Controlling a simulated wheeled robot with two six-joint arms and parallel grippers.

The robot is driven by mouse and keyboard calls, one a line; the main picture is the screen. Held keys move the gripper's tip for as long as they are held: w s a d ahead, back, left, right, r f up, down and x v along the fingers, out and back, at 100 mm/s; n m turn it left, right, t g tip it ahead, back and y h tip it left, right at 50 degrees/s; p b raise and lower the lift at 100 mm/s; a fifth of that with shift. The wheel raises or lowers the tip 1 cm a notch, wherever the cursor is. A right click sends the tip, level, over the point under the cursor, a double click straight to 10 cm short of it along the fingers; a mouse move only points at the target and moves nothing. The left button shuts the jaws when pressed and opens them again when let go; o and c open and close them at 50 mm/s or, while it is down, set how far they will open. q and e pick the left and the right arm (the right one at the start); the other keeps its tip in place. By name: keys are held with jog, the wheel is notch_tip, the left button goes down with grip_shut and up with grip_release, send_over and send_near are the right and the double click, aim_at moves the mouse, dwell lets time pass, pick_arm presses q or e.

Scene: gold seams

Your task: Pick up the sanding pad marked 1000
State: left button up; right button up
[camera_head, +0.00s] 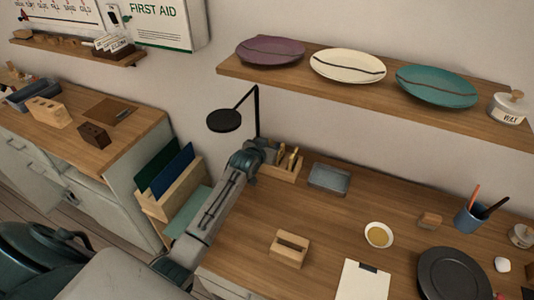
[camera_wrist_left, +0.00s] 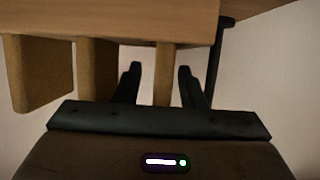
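A wooden holder (camera_head: 284,174) stands on the bench against the wall, with thin tan pads (camera_head: 293,160) upright in it. In the left wrist view, a wooden edge (camera_wrist_left: 110,18) runs across the top. Tan slabs (camera_wrist_left: 96,75) extend down from it. My left gripper (camera_head: 272,148) is at the holder's left end. In the wrist view its two fingers (camera_wrist_left: 160,72) are apart, one on each side of a narrow tan slab (camera_wrist_left: 162,85), with gaps on both sides. No number is legible, so I cannot tell which pad is marked 1000. My right gripper is not in view.
A grey tray (camera_head: 329,179) is right of the holder. A black lamp (camera_head: 224,121) stands behind my arm. A wooden block (camera_head: 290,249), a yellow-filled bowl (camera_head: 378,235) and a dark turntable (camera_head: 455,275) are nearer the front. A shelf with plates (camera_head: 347,66) hangs above.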

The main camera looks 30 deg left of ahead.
pick_arm(q)
grip_shut()
jog(key=shift+r, duration=0.1)
